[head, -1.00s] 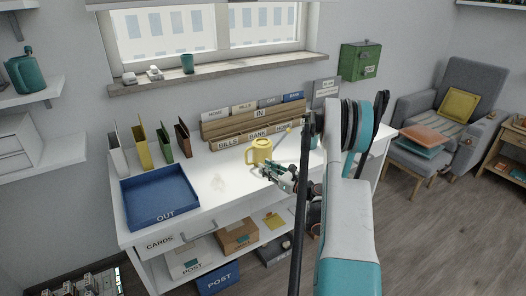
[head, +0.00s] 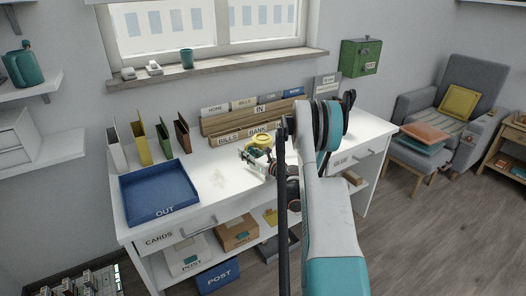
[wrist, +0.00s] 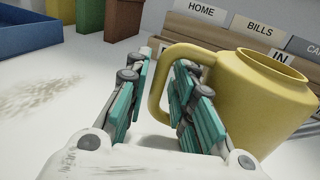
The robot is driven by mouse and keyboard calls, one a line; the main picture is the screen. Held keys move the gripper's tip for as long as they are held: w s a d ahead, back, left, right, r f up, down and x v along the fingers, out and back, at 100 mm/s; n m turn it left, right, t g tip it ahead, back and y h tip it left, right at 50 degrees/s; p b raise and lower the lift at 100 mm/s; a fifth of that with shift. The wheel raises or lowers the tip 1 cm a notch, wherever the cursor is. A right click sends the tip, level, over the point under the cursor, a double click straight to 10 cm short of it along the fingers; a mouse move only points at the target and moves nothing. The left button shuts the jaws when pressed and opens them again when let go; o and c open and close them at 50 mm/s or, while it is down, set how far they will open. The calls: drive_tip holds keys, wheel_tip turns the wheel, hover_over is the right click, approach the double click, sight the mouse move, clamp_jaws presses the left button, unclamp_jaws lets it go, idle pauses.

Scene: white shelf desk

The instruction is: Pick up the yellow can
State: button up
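The yellow can (head: 261,141) stands upright on the white desk in front of the letter rack. In the wrist view the can (wrist: 262,95) fills the right side, its looped handle facing left. My gripper (head: 257,157) is low over the desk at the near side of the can and hides its lower part in the head view. In the wrist view my gripper (wrist: 162,62) is open. Its left finger is outside the handle and its right finger is between the handle and the can's body. I cannot tell whether either finger touches the can.
The letter rack (head: 222,139) stands close behind the can. A blue OUT tray (head: 157,212) and several upright folders (head: 139,147) are on the desk's left. Chair and stool stand right.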

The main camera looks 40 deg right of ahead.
drive_tip(key=shift+w, duration=0.2)
clamp_jaws()
drive_tip(key=shift+r, duration=0.1)
